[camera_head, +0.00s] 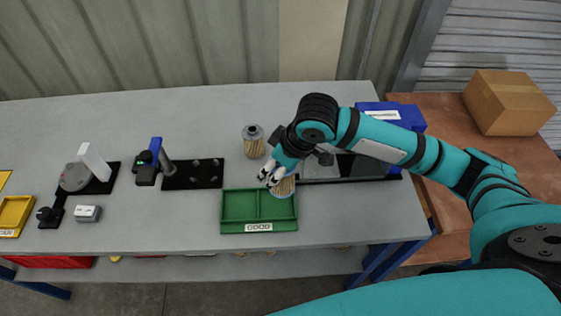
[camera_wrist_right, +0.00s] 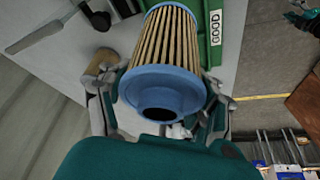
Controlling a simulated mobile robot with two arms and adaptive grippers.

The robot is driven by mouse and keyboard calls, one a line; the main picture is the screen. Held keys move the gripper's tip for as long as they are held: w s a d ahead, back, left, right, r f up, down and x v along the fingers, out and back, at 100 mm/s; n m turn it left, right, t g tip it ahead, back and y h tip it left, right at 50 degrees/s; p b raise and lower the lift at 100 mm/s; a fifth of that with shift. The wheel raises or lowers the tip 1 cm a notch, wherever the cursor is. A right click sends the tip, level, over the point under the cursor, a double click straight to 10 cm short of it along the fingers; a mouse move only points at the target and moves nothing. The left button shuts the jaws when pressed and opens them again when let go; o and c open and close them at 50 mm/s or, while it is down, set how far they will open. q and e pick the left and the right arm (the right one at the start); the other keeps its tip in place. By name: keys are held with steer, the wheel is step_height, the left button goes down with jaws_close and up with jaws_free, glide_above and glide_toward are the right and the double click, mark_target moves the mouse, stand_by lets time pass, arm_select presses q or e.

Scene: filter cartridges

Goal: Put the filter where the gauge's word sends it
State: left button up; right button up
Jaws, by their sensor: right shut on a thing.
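My right gripper (camera_head: 272,176) is shut on a filter (camera_head: 284,187), tan and pleated, at the right end of the green tray. In the right wrist view the same filter (camera_wrist_right: 165,55) shows a blue end cap with a dark hole, between the fingers of my right gripper (camera_wrist_right: 160,115). I cannot tell whether it touches the tray. The green tray (camera_head: 258,227) is labelled GOOD and has a divider. A device with a small lit display (camera_head: 147,169) stands to the left; its text is too small to read. My left gripper is not in view.
Another filter (camera_head: 254,146) with a grey top stands behind the tray. A black holder (camera_head: 205,182) with pegs lies to the left. A yellow tray (camera_head: 14,212) is at the far left, a blue bin (camera_head: 408,116) at the back right. The front table strip is clear.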

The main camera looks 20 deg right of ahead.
steer(key=f+n, duration=0.1)
steer(key=a+f+n, duration=0.1)
steer(key=a+f+n+g+y, duration=0.1)
steer(key=shift+s+f+n+p, duration=0.25)
steer(key=shift+n+p, duration=0.15)
steer(key=shift+f, duration=0.2)
steer(key=shift+d+f+b, duration=0.1)
steer(key=shift+f+b, duration=0.4)
steer(key=shift+b, duration=0.3)
steer(key=shift+f+b, duration=0.55)
steer(key=shift+b, duration=0.1)
steer(key=shift+f, duration=0.5)
arm_select(q)
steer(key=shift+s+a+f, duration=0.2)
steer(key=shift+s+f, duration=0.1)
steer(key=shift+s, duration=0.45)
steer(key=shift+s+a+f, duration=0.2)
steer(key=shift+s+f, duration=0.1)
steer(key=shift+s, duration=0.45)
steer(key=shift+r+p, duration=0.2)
steer(key=shift+p, duration=0.15)
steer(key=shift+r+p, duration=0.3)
